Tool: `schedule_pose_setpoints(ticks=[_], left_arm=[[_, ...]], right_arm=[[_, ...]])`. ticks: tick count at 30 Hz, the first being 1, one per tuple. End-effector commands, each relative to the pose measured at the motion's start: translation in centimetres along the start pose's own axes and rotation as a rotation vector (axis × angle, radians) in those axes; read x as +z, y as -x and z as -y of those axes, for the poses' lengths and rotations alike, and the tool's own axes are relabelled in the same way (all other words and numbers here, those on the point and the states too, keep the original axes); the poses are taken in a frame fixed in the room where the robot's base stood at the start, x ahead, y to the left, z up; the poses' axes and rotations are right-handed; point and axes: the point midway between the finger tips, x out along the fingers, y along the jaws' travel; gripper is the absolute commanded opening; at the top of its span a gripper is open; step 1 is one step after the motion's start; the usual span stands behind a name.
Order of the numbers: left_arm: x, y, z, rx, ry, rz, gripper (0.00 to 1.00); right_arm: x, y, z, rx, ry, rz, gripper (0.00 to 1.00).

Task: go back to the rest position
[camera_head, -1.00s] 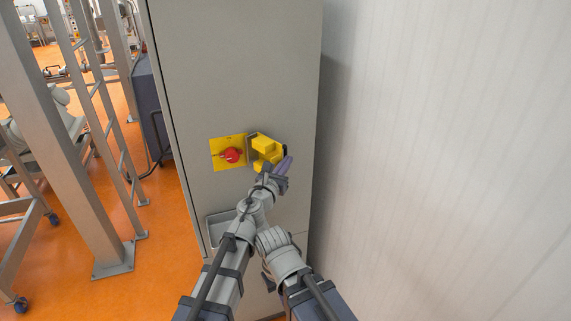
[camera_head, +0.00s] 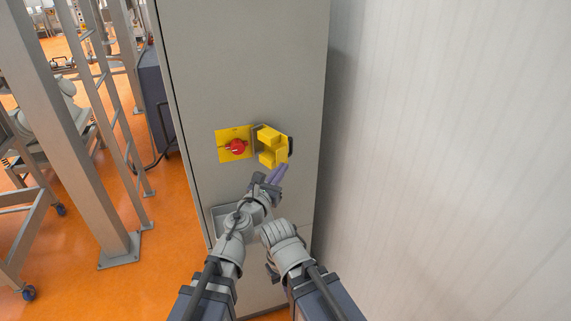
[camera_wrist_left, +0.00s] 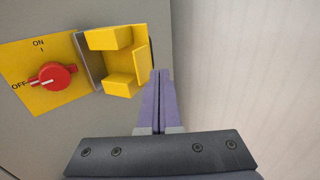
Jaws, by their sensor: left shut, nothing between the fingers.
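My left gripper (camera_head: 277,173) is shut and empty, just below and in front of a yellow bracket-like guard (camera_head: 270,147) on the grey cabinet. In the left wrist view its purple fingers (camera_wrist_left: 158,100) are pressed together, and the yellow guard (camera_wrist_left: 118,85) stands swung open at the upper left. A red rotary knob (camera_head: 236,147) sits on a yellow plate left of the guard. In the left wrist view the knob (camera_wrist_left: 53,76) has its white mark toward OFF. My right arm is at the lower middle of the head view; its fingers cannot be made out.
The grey cabinet (camera_head: 240,60) stands upright ahead, with a recessed tray (camera_head: 221,213) low on its front. A pale wall (camera_head: 450,130) rises close on the right. Metal posts and a ladder frame (camera_head: 100,100) stand on the orange floor at left.

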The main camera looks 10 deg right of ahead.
Motion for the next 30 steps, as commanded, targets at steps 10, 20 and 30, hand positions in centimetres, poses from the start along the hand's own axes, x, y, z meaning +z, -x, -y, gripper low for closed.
schedule_pose_setpoints(ticks=[10,20,30], left_arm=[[-0.9,1.5,-6.4,0.317,0.53,0.043,0.0],[-13.0,11.4,-11.9,1.134,1.668,0.164,0.0],[-21.4,23.0,-2.9,2.079,2.171,0.283,0.0]], right_arm=[[0.0,0.0,0.0,0.0,0.0,0.0,0.0],[0.0,0.0,0.0,0.0,0.0,0.0,0.0],[0.0,0.0,0.0,0.0,0.0,0.0,0.0]])
